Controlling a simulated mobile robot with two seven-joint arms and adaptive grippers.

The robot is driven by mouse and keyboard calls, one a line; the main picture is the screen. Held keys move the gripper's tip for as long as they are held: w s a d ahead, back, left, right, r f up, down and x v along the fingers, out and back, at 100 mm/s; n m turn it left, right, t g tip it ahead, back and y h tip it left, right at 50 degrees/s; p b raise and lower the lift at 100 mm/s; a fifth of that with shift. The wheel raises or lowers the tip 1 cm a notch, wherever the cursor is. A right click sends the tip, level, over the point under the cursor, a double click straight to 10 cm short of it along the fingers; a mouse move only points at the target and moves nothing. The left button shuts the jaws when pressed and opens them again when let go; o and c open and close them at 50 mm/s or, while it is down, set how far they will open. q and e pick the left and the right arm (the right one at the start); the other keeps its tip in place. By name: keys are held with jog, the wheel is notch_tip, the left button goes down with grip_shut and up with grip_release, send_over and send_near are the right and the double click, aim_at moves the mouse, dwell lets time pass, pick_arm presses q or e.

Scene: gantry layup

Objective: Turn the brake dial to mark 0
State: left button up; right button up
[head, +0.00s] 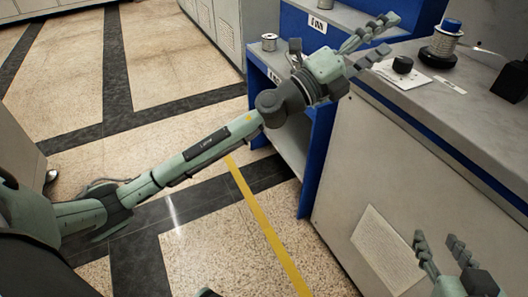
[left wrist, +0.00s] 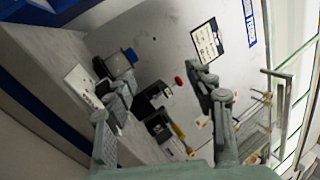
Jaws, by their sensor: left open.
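The markings are too small to read.
A spool with a blue top (head: 444,42) stands behind the dial, with a small label (head: 450,85) in front of it. A black box (head: 510,80) sits at the right.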

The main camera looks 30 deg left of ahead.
pick_arm(q)
jog(key=s+a+f+n+g+y, duration=0.1)
jog(key=a+f+n+y, duration=0.7)
jog(key=f+n, duration=0.25)
jog(key=s+a+f+n+y, duration=0.1)
jog(key=a+f+n+y, duration=0.7)
jog(key=f, duration=0.4)
jog(key=s+a+f+n+g, duration=0.3)
jog(key=s+a+f, duration=0.1)
jog(key=f, duration=0.5)
jog(key=shift+s+g, duration=0.4)
jog(key=shift+s, duration=0.2)
jog(key=shift+d+n, duration=0.1)
jog(key=shift+n, duration=0.15)
